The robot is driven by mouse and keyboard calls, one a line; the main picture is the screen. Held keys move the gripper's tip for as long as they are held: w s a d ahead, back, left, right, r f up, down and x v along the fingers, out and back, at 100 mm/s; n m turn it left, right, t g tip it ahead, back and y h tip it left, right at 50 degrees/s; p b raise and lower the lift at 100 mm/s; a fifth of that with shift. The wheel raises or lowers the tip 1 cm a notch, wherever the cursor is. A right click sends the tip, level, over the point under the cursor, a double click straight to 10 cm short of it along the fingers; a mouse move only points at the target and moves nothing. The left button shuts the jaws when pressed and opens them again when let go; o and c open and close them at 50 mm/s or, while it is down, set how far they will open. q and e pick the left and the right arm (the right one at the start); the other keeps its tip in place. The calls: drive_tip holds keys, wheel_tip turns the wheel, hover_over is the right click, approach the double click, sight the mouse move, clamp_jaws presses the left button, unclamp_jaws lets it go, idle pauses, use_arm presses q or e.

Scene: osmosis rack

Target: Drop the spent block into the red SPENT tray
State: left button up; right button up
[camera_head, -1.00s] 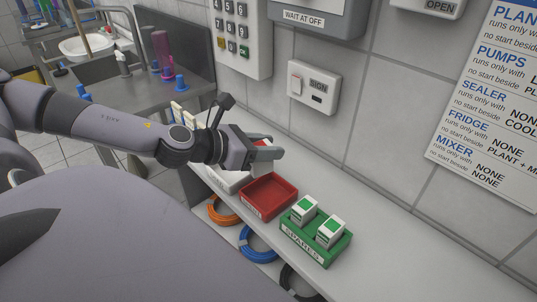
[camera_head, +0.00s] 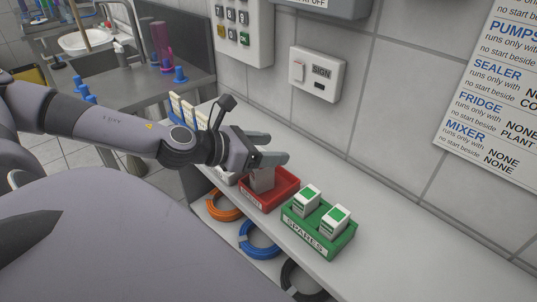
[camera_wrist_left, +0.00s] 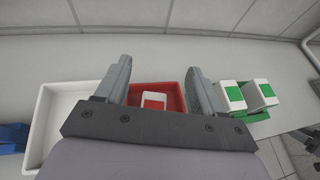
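The red SPENT tray (camera_head: 286,193) stands on the shelf between a white tray and the green tray. My left gripper (camera_head: 272,148) is above it, with its fingers apart. The spent block (camera_head: 262,181) is below the fingers, within the tray's outline, looking grey in shadow. In the left wrist view, the block (camera_wrist_left: 153,101) shows white with a red face, between the open fingers (camera_wrist_left: 158,82) with a gap on each side. The red tray (camera_wrist_left: 172,84) lies under it. I cannot tell whether the block rests on the tray floor.
The green SPARES tray (camera_head: 319,235) holds two white blocks with green tops, right of the red tray. The white tray (camera_wrist_left: 57,110) adjoins the red one on the left. Coiled hoses (camera_head: 258,243) lie below the shelf.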

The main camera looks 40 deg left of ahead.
use_arm(q)
drive_tip(key=shift+b+v, duration=0.8)
drive_tip(key=b+v, duration=0.2)
drive_tip(key=v, duration=0.3)
drive_tip(key=shift+s+a+r, duration=0.1)
drive_tip(key=shift+s+r, duration=0.1)
drive_tip(key=shift+s, duration=0.05)
